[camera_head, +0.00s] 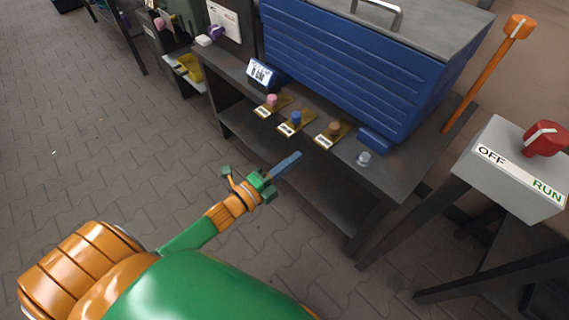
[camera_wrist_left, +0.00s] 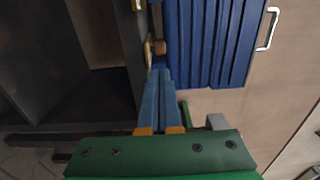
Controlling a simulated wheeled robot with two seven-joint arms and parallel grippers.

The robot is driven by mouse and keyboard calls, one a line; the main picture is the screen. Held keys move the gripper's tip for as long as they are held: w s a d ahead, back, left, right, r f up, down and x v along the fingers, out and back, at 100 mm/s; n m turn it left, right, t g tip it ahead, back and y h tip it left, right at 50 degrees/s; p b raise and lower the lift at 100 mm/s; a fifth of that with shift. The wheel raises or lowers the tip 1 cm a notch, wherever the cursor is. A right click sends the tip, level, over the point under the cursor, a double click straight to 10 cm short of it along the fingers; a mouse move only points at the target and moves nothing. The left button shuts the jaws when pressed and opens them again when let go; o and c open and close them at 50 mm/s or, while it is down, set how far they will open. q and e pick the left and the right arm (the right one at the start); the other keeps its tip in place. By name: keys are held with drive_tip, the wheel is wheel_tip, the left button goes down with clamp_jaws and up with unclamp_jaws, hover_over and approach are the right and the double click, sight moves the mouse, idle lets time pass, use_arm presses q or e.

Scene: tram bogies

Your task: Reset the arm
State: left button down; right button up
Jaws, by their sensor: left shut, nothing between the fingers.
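My left arm, green and orange, comes in from the lower left in the head view. Its gripper (camera_head: 287,165) has blue fingers that are closed together, with nothing between them. It is in front of the dark bench (camera_head: 240,85), apart from the things on it. In the left wrist view the two blue fingers (camera_wrist_left: 159,85) lie side by side, pointing toward the bench and the blue ribbed cabinet (camera_wrist_left: 210,40). My right gripper is not in view.
The blue cabinet (camera_head: 350,65) stands on the bench behind pink (camera_head: 272,100), blue (camera_head: 296,118) and brown (camera_head: 334,128) knobs. A grey OFF/RUN box (camera_head: 510,165) with a red knob (camera_head: 546,140) stands at right, near an orange lever (camera_head: 490,70). Paved floor (camera_head: 90,150) at left is clear.

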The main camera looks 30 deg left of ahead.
use_arm(q)
drive_tip(key=shift+v, duration=1.15)
